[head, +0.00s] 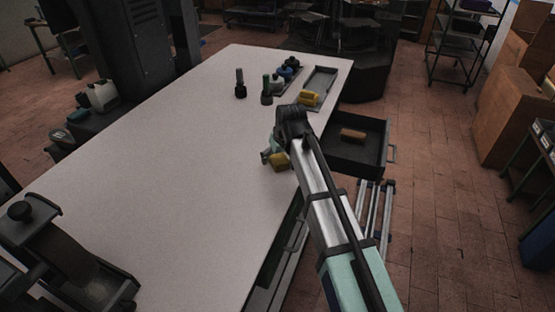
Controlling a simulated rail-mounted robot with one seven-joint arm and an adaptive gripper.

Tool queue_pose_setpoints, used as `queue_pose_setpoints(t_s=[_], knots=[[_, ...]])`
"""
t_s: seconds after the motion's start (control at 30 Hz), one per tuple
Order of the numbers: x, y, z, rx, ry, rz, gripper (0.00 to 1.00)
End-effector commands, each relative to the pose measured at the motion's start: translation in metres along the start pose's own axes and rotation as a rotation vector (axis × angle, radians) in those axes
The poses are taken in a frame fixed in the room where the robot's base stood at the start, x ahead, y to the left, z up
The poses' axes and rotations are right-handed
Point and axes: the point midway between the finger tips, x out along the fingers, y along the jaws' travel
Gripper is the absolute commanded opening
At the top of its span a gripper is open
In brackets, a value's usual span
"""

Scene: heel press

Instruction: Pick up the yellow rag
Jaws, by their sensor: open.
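A yellow thing (280,161), likely the yellow rag, lies on the white table (170,180) near its right edge. My gripper (268,158) is right at it, pointing down; the jaws are open but small and partly hidden by my arm. I cannot tell whether the fingers touch the yellow thing.
Dark bottles (240,84) and small blue pots (287,70) stand near the far end, beside the shallow tray (320,80). An open drawer (372,155) with a brown block (353,134) juts out on the right. A roller device (55,250) sits front left. The table's middle is clear.

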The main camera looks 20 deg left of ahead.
Motion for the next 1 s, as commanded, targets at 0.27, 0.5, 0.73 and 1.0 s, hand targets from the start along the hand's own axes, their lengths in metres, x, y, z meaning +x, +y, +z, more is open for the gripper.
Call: queue_pose_setpoints(t_s=[0.27,0.5,0.73,1.0], knots=[[0.0029,0.0,0.0012,0.0,0.0,0.0,0.9],[0.0031,0.0,0.0013,0.0,0.0,0.0,0.9],[0.0032,0.0,0.0014,0.0,0.0,0.0,0.3],[0.0035,0.0,0.0013,0.0,0.0,0.0,0.25]])
